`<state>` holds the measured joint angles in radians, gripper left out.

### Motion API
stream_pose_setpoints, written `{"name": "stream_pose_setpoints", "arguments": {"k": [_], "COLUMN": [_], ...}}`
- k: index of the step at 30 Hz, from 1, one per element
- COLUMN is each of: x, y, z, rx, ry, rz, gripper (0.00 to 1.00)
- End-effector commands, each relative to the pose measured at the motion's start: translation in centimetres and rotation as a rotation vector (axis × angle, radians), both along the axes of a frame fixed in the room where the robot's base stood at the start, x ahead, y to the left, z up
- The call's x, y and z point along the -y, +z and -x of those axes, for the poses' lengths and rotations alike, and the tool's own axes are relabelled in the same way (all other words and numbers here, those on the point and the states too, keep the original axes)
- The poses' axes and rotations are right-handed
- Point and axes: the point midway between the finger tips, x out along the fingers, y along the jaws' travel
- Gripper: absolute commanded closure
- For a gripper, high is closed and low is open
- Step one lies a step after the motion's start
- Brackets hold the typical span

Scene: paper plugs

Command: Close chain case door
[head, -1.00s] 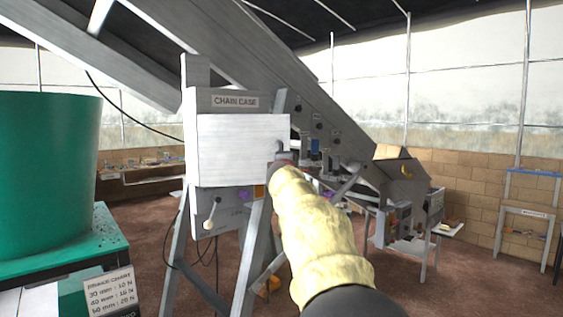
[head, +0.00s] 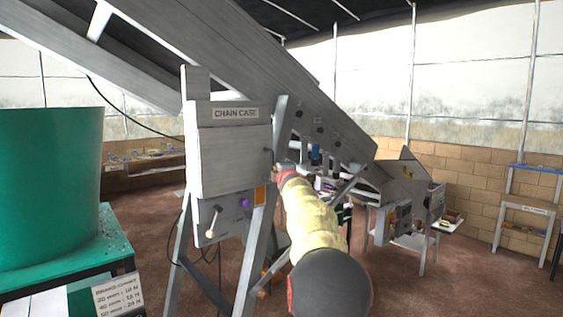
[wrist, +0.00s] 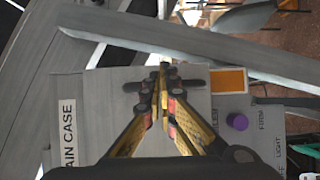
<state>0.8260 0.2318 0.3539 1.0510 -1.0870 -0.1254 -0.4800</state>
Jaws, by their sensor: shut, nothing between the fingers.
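The chain case (head: 235,113) is a grey box with a "CHAIN CASE" label, under the sloping conveyor. Its pale grey door (head: 228,160) lies flat or nearly flat over the front; I cannot tell if a thin gap is left. My gripper (head: 281,172) is at the door's right edge. In the wrist view my gripper (wrist: 164,72) is shut, with its yellow fingers together and empty in front of the dark door handle (wrist: 193,83). The fingers hide the handle's middle, and I cannot tell if they touch it. The door (wrist: 120,84) also shows there.
Below the door is a control panel (head: 222,220) with a lever, a purple knob (head: 244,202) and an orange square (head: 260,195). A large green drum (head: 50,185) stands at left. Grey support legs (head: 262,240) stand close to my arm. Open floor lies at right.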

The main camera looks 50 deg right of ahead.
Motion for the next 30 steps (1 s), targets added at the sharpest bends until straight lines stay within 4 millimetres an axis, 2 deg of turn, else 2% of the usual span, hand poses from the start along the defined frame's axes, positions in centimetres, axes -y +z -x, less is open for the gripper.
{"name": "stream_pose_setpoints", "arguments": {"k": [10,30], "x": [0.9,0.7], "y": [0.1,-0.1], "z": [-1.6,-1.8], "rx": [-0.001,-0.001], "ry": [0.064,0.072], "rz": [0.0,0.0], "gripper": [1.0,1.0]}}
